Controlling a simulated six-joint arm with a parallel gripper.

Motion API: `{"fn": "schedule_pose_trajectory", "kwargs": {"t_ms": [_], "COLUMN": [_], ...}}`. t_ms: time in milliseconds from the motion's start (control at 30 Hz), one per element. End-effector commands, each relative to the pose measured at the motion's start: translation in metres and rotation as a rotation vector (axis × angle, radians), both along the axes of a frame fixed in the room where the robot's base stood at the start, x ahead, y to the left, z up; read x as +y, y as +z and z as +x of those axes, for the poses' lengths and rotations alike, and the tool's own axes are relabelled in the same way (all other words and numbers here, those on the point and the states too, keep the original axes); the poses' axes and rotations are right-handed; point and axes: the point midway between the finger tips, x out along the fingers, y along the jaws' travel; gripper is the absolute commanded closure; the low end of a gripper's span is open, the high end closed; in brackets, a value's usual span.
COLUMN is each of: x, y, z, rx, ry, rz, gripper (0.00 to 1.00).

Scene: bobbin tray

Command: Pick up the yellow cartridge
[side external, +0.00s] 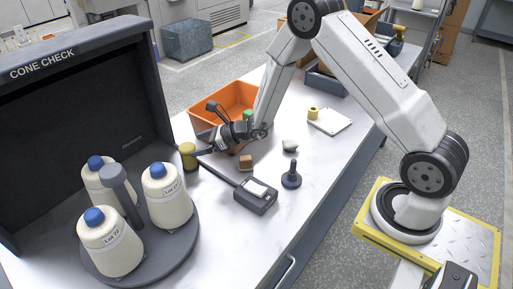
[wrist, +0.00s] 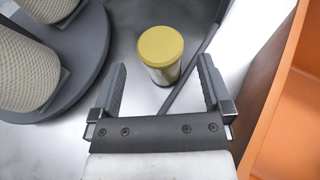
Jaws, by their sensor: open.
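The yellow cartridge (side external: 188,156) stands upright on the white table, left of my gripper in the side external view. In the wrist view the yellow cartridge (wrist: 161,53) shows its yellow round cap and a pale metallic body below. My gripper (side external: 204,142) is tilted low over the table beside it. In the wrist view my gripper (wrist: 162,80) is open and empty, with the cartridge ahead of and roughly centred between the two fingers. I cannot tell exactly how far the fingertips are from it.
An orange bin (side external: 238,95) stands behind my gripper; its wall (wrist: 272,75) rises close on the right in the wrist view. A grey turntable (side external: 185,235) with white cones stands at front left. A dark handheld device (side external: 256,197), a wooden block (side external: 246,162) and a dark peg (side external: 291,178) lie nearby.

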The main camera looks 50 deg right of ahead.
Motion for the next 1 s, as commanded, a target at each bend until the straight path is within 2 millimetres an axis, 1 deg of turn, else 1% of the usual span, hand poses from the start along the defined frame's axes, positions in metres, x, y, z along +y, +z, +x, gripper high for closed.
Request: {"fn": "schedule_pose_trajectory", "kwargs": {"t_ms": [267, 433, 800, 1000], "x": [0.0, 0.001, 0.022, 0.026], "y": [-0.002, -0.011, -0.025, -0.028], "z": [0.0, 0.001, 0.032, 0.038], "rx": [0.0, 0.001, 0.0, 0.002], "ry": [0.0, 0.0, 0.001, 0.001], "rz": [0.0, 0.001, 0.0, 0.001], "gripper": [0.0, 0.0, 0.0, 0.0]}}
